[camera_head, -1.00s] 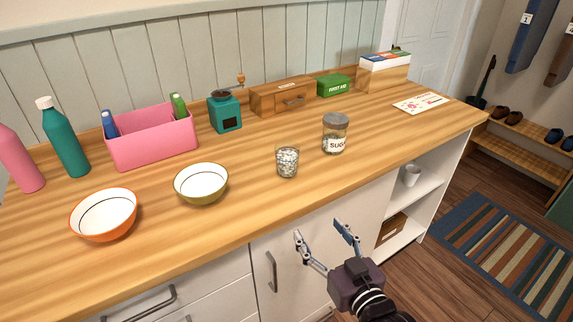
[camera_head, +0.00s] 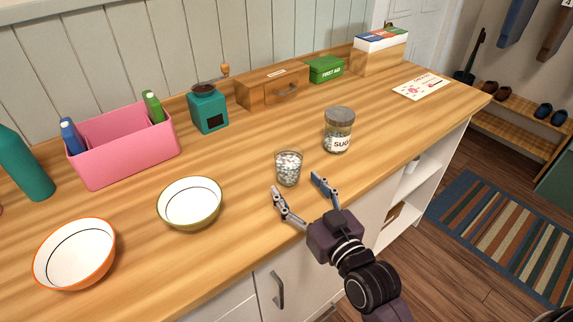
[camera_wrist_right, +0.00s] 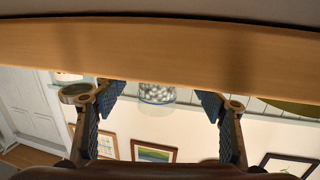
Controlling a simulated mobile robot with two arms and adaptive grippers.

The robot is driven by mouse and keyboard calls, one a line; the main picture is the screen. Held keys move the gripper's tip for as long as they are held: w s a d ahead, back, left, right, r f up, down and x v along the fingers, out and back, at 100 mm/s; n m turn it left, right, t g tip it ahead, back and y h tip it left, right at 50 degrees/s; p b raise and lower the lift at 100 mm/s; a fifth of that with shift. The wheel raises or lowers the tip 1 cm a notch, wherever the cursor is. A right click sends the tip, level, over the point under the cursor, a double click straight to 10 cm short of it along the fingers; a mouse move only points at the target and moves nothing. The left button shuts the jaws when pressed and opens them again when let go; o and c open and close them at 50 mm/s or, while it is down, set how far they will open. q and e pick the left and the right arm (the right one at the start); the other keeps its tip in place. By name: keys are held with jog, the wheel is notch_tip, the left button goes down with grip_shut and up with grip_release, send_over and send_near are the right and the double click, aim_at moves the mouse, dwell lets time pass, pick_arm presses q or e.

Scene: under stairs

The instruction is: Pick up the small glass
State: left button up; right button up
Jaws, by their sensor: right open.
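The small glass (camera_head: 288,169) is clear, stands upright on the wooden counter near its front edge, and holds whitish-grey pieces. My right gripper (camera_head: 297,185) is open and empty, its fingers just in front of the glass and pointing at it. In the right wrist view, which looks upside down, the glass (camera_wrist_right: 157,94) shows between and beyond the two spread fingers (camera_wrist_right: 162,100). In the head view I cannot tell whether a finger touches it. My left gripper is not in view.
A lidded sugar jar (camera_head: 338,131) stands just right of and behind the glass. A green-rimmed bowl (camera_head: 190,203) and an orange bowl (camera_head: 75,254) are to the left. A pink bin (camera_head: 130,155), teal grinder (camera_head: 209,112) and wooden drawer box (camera_head: 272,86) line the back.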

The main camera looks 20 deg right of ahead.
aim_at(295, 178)
jog(key=shift+w+a+r+p, duration=0.1)
jog(key=shift+w+r+p, duration=0.25)
jog(key=shift+w, duration=0.6)
jog(key=w, duration=0.2)
jog(key=shift+w+a, duration=0.1)
jog(key=shift+w, duration=0.6)
jog(key=shift+w+a+f, duration=0.1)
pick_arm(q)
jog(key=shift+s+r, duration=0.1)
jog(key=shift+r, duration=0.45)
pick_arm(e)
jog(key=c, duration=1.6)
jog(key=shift+r, duration=0.3)
pick_arm(q)
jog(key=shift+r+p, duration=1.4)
jog(key=shift+p, duration=0.2)
pick_arm(e)
notch_tip(295, 178, up, 20)
jog(key=shift+f, duration=0.25)
